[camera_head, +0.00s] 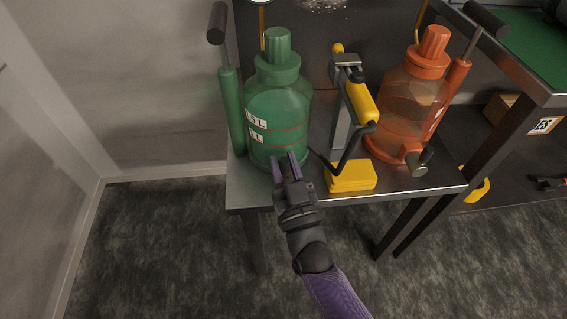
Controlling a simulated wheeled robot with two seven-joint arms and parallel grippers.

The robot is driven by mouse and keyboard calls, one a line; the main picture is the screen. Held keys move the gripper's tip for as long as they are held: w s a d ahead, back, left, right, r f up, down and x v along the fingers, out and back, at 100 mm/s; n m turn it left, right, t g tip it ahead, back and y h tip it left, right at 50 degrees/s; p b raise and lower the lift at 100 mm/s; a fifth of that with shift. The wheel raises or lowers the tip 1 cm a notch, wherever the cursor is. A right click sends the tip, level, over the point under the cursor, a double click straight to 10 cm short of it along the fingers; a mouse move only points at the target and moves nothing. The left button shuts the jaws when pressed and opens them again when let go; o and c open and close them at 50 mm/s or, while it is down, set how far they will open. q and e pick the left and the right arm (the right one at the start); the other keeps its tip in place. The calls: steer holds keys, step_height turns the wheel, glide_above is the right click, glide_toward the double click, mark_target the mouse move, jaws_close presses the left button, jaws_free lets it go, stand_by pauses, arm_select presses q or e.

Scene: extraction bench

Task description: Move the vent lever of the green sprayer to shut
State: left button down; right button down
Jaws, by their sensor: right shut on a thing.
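The green sprayer (278,117) stands upright on the left part of the metal bench, with its pump and black T-handle (217,22) on its left side. My right gripper (286,160) comes up from below and is at the front of the sprayer's base. Its purple fingers are shut on a small part there, most likely the vent lever. The fingers hide that part, so I cannot tell which way the lever points. My left gripper is not in view.
An orange sprayer (407,106) stands at the right of the bench (425,187), with a grey fitting low at its front. A yellow-handled tool (360,102) on a stand and a yellow block (350,177) are just right of my gripper. The floor in front is clear.

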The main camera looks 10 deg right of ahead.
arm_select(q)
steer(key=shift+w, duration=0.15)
arm_select(e)
steer(key=shift+c, duration=2.2)
jaws_free()
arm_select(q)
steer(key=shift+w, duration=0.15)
